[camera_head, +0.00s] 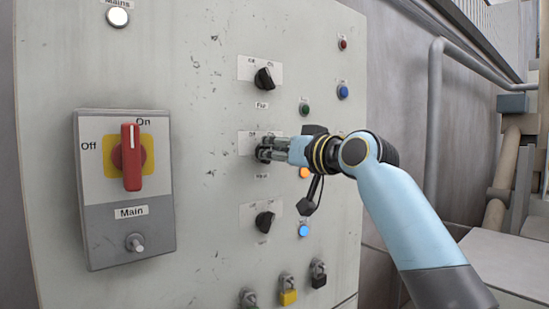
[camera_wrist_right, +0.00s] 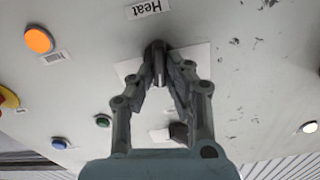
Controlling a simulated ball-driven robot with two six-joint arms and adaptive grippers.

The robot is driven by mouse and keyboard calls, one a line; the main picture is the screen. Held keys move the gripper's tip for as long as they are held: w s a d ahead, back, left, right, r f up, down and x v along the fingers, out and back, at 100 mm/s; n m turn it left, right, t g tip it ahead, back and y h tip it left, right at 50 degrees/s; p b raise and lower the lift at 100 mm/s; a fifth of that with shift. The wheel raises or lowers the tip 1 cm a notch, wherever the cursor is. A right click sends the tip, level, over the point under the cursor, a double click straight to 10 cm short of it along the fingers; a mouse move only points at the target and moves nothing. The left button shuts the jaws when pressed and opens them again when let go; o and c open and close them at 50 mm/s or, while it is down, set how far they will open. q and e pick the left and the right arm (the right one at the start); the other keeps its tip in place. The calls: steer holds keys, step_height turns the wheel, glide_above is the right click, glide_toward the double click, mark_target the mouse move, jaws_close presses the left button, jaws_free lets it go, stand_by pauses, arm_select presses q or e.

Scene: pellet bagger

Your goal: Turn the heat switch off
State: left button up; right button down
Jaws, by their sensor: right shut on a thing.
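The heat switch (camera_wrist_right: 158,60) is a dark rotary knob on a white plate, with a "Heat" label beside it in the right wrist view. In the head view the heat switch (camera_head: 263,150) is the middle of three black knobs and is mostly hidden by my right gripper. My right gripper (camera_head: 270,150) reaches in from the right and is shut on the knob. In the right wrist view its two fingertips (camera_wrist_right: 162,72) sit on either side of the knob. My left gripper is not in view.
Black knobs sit above (camera_head: 264,78) and below (camera_head: 264,221) the heat switch. A red main switch (camera_head: 131,157) is on a grey box at left. An orange light (camera_head: 304,173) and a blue light (camera_head: 303,230) are near my wrist. Padlocks (camera_head: 288,290) hang along the bottom.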

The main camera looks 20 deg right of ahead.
steer(key=shift+s+a+n+b, duration=0.1)
steer(key=shift+n+b, duration=0.95)
steer(key=shift+n, duration=0.9)
steer(key=shift+a+n+b, duration=0.1)
steer(key=shift+n+b, duration=0.95)
steer(key=shift+n, duration=1.2)
steer(key=c, duration=1.3)
jaws_free()
steer(key=shift+c, duration=0.2)
steer(key=v, duration=1.2)
